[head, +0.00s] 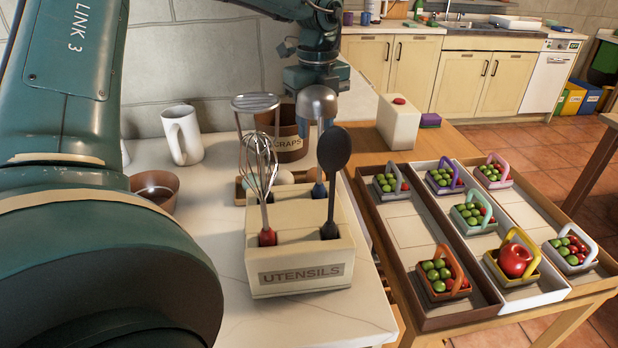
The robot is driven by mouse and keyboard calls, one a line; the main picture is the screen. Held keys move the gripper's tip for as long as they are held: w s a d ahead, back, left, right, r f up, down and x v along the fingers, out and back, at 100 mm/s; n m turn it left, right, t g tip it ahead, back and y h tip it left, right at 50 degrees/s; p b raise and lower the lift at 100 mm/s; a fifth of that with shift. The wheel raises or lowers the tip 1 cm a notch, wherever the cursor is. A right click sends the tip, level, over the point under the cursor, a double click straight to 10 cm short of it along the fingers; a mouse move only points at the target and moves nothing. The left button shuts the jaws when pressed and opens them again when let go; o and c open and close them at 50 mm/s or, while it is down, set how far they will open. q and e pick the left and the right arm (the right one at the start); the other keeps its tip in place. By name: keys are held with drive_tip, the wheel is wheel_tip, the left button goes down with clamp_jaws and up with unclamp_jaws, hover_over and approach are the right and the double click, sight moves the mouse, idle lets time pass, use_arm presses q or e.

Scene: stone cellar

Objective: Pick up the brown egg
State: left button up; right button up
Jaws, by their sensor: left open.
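A low wooden egg tray (240,193) stands on the white counter behind the utensil box. A pale egg (284,178) shows in it. I cannot make out the brown egg clearly; the whisk and the box hide much of the tray. My left gripper (317,124) points down above and behind the box, beside the scraps pot. It is open, and the ladle partly covers its fingers. I see nothing held in it. My right gripper is not in view.
The cream utensils box (300,272) holds a whisk (259,170), a dark spoon (333,150), a ladle (318,103) and a masher. The brown scraps pot (290,148) stands behind. A white mug (183,135) and brown bowl (155,187) are left; trays with fruit baskets are right.

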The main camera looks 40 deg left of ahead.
sight(314, 169)
use_arm(q)
wheel_tip(314, 169, down, 6)
drive_tip(key=shift+f, duration=0.2)
drive_tip(key=shift+f+p, duration=0.6)
drive_tip(key=shift+f, duration=2.05)
drive_tip(key=shift+c, duration=0.4)
drive_tip(key=shift+a, duration=0.1)
drive_tip(key=shift+c, duration=1.3)
